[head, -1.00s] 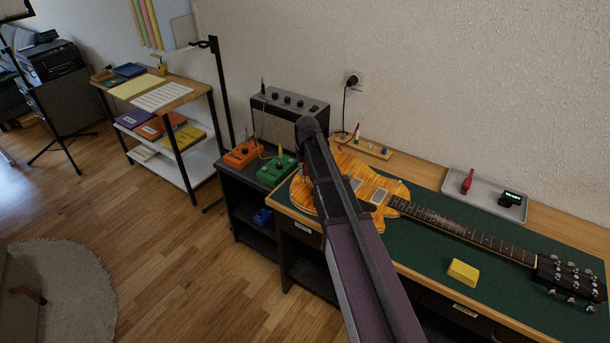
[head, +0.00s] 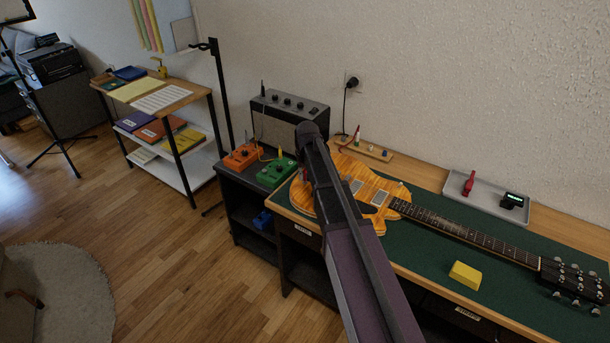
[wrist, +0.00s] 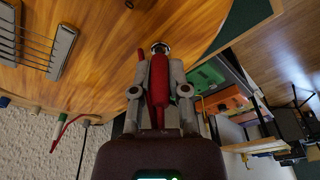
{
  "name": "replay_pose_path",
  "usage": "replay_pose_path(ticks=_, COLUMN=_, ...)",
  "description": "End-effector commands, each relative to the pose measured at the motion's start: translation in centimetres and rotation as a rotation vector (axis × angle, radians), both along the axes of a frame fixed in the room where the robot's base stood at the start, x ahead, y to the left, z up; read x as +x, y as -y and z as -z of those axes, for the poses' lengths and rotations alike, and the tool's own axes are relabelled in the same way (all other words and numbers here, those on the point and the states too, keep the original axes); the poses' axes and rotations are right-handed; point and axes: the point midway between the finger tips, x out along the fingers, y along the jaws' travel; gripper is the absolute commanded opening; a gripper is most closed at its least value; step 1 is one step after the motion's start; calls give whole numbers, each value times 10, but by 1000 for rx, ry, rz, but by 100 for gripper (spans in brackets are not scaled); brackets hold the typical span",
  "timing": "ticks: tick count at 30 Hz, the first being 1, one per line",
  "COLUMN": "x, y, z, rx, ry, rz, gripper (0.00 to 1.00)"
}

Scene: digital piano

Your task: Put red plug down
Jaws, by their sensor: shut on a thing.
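My gripper (wrist: 157,95) is shut on the red plug (wrist: 158,72), seen in the wrist view with a finger on each side of it. The plug's far end meets a round silver fitting (wrist: 160,46) at the edge of the orange wood guitar body (wrist: 105,60). I cannot tell whether its tip is inside the fitting or just in front of it. In the head view the guitar (head: 378,197) lies on the green mat, and my arm hides the gripper and most of the guitar's left end.
A wooden strip (head: 376,153) with small upright pieces stands behind the guitar. A grey tray (head: 487,196) holds a red tool and a small black device. A yellow block (head: 465,275) lies on the green mat (head: 420,255). Orange (head: 241,156) and green (head: 277,172) pedals stand left.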

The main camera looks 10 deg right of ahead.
Motion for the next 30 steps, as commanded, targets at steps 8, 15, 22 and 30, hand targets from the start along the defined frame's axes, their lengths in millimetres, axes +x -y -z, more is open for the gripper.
replay_pose_path(ticks=8, x=0, y=0, z=1, rx=0, ry=0, rz=0, gripper=55)
replay_pose_path(ticks=15, x=0, y=0, z=1, rx=0, ry=0, rz=0, gripper=55)
replay_pose_path(ticks=22, x=0, y=0, z=-1, rx=0, ry=0, rz=0, gripper=55)
replay_pose_path(ticks=30, x=0, y=0, z=-13, rx=0, ry=0, rz=0, gripper=55)
